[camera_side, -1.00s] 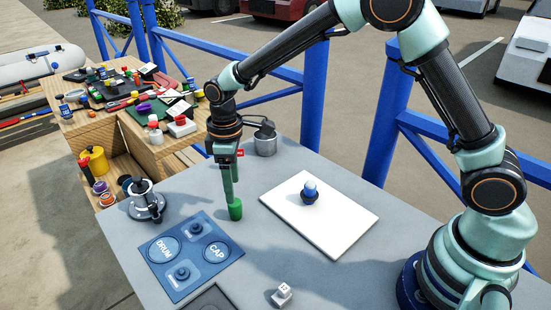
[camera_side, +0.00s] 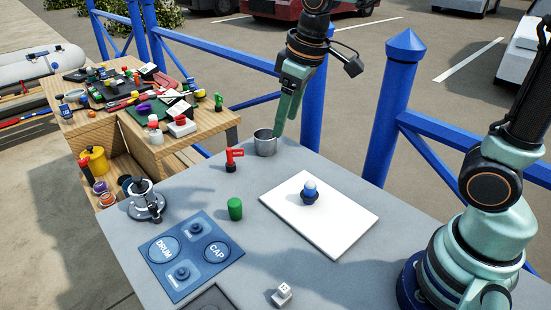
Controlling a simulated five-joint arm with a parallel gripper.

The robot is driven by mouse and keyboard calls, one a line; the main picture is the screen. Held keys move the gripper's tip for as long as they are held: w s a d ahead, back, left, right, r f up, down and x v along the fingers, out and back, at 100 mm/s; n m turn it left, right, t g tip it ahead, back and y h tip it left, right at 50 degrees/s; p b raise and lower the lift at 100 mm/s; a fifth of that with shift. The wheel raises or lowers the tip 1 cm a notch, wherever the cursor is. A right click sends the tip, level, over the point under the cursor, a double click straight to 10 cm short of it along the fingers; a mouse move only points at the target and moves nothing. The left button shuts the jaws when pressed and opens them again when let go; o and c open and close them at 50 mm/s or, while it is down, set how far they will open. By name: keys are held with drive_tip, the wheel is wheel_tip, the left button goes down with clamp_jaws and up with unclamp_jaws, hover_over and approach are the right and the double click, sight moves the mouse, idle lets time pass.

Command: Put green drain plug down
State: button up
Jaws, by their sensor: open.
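The green drain plug (camera_side: 235,209) stands upright on the grey table, between the blue mat and the white board. Nothing holds it. My gripper (camera_side: 281,130) is up at the back edge of the table, beside and above the grey metal cup (camera_side: 265,143). It is empty and well away from the plug. Its fingers point down and overlap each other in this view, so the gap between them is hard to see.
A blue mat (camera_side: 207,268) marked DRUM and CAP lies front left of the plug. A red-tagged piece (camera_side: 232,160), a metal winch (camera_side: 145,201) and a white cube (camera_side: 282,294) stand on the table.

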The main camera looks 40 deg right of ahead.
drive_tip(key=s+d+m+t, duration=0.2)
drive_tip(key=s+d+m, duration=0.2)
drive_tip(key=s, duration=0.4)
drive_tip(key=shift+s+d+r+t, duration=0.3)
drive_tip(key=shift+s+d+r, duration=0.05)
drive_tip(key=shift+d, duration=0.55)
